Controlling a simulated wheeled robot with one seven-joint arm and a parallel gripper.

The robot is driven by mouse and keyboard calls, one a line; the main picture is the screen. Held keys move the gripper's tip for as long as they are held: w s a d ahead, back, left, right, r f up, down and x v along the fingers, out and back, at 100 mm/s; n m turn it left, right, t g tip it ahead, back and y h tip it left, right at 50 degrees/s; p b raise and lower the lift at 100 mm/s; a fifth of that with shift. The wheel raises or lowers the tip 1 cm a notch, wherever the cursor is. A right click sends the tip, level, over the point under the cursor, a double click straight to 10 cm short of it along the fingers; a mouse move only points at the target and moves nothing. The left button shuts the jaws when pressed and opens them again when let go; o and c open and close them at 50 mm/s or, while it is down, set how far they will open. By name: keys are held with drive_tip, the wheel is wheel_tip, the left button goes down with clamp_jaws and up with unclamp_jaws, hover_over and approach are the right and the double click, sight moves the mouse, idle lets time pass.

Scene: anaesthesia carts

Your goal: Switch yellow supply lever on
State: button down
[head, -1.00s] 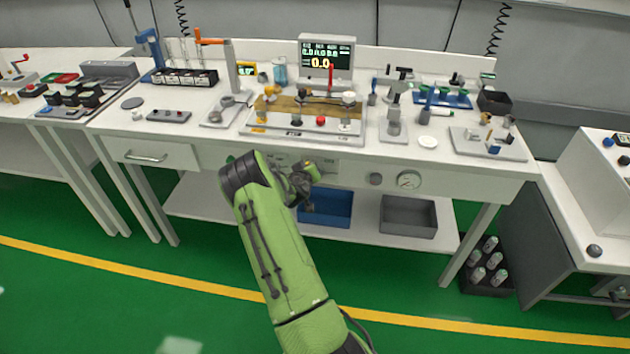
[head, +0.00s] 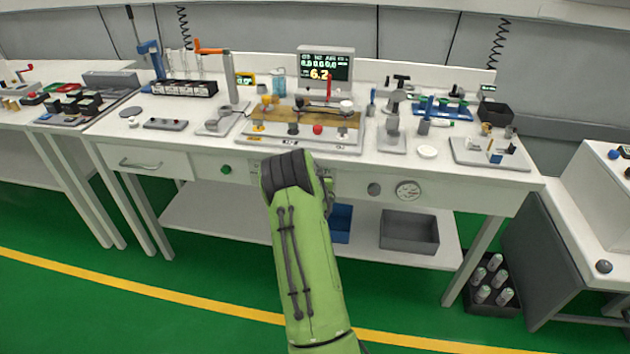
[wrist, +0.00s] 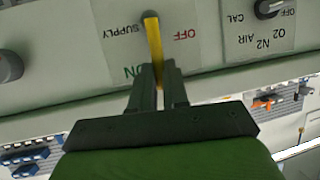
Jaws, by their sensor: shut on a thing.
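The yellow supply lever (wrist: 153,38) shows in the wrist view on a pale panel marked SUPPLY. A red OFF label (wrist: 186,34) is to its right and a green ON label (wrist: 134,72) is below left of it. My gripper (wrist: 159,70) is shut on the lever, with its free end between the two fingers. The lever's lower part is hidden by the fingers. In the head view my green arm hides the gripper and the lever at the bench front.
A black knob (wrist: 10,66) and a CAL/OFF knob (wrist: 268,8) flank the lever. The bench front has a green knob (head: 226,170) and a round gauge (head: 408,191). A screen (head: 325,66) on the bench reads about 6.2. A grey bin (head: 409,239) stands on the lower shelf.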

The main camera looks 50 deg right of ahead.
drive_tip(key=shift+f, duration=0.15)
drive_tip(key=c, duration=1.1)
unclamp_jaws()
drive_tip(key=p+v, duration=0.2)
drive_tip(key=v, duration=1.3)
drive_tip(key=shift+s+a+r, duration=0.15)
drive_tip(key=shift+a+r, duration=0.1)
drive_tip(key=shift+a, duration=0.05)
